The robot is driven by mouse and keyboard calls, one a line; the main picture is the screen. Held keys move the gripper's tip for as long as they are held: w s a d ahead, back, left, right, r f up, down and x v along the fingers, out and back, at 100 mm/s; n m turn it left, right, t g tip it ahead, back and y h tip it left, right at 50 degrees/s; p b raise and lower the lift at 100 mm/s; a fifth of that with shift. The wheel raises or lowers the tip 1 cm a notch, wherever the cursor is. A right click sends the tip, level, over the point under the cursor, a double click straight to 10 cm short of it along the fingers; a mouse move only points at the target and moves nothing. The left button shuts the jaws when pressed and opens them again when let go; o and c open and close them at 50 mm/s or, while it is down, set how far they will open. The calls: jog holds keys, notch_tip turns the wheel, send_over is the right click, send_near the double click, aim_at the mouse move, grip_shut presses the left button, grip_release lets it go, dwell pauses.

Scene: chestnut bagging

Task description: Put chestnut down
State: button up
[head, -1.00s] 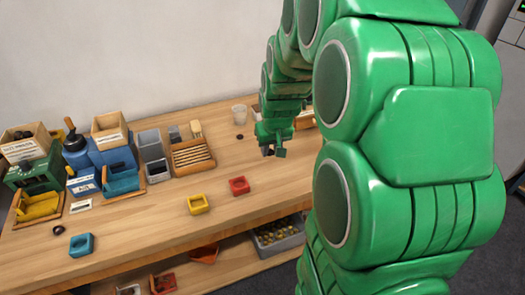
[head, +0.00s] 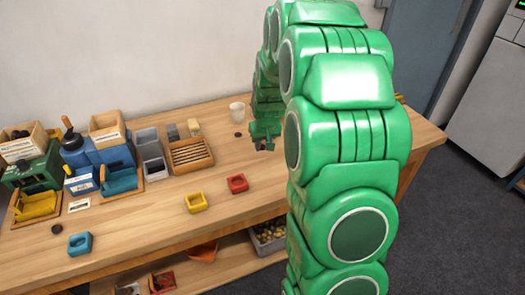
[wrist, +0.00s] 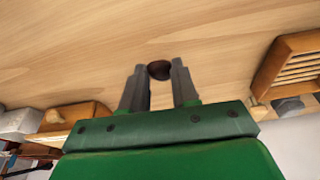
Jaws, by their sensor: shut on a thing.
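A dark brown chestnut (wrist: 159,70) shows between the fingertips of my gripper (wrist: 160,74) in the wrist view, and the fingers are shut on it. Bare wood of the table lies behind it; I cannot tell how high it is held. In the head view my gripper (head: 263,146) is over the back right part of the wooden table (head: 150,221), and the chestnut in it cannot be made out. A small dark round thing (head: 238,134) lies on the table left of the gripper. Another (head: 56,229) lies at the table's front left.
A slatted wooden tray (head: 190,155) and a pale cup (head: 237,112) stand left of the gripper. Yellow (head: 197,203), red (head: 237,184) and blue (head: 80,244) small holders sit nearer the front. Boxes and machines crowd the left. The table between the holders is clear.

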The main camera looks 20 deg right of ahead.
aim_at(263, 147)
jog(key=shift+w+d+f, duration=0.1)
jog(key=shift+w+f, duration=0.35)
jog(key=shift+f, duration=1.6)
jog(key=shift+f, duration=0.1)
jog(key=o, duration=1)
jog(key=v, duration=1.1)
jog(key=s+a+r+g, duration=0.1)
jog(key=s+a+r, duration=0.3)
jog(key=s, duration=0.4)
jog(key=s+a+r+g, duration=0.1)
jog(key=s+a+r, duration=0.2)
jog(key=s+a, duration=0.3)
jog(key=s+a+g, duration=0.1)
jog(key=s, duration=0.7)
jog(key=s+a+r+g, duration=0.1)
jog(key=s, duration=0.7)
jog(key=s+a+r, duration=0.1)
jog(key=s+a, duration=0.1)
jog(key=s, duration=0.7)
jog(key=shift+s+r+n+g, duration=0.1)
jog(key=shift+r+n+g, duration=0.15)
jog(key=shift+n+g, duration=0.15)
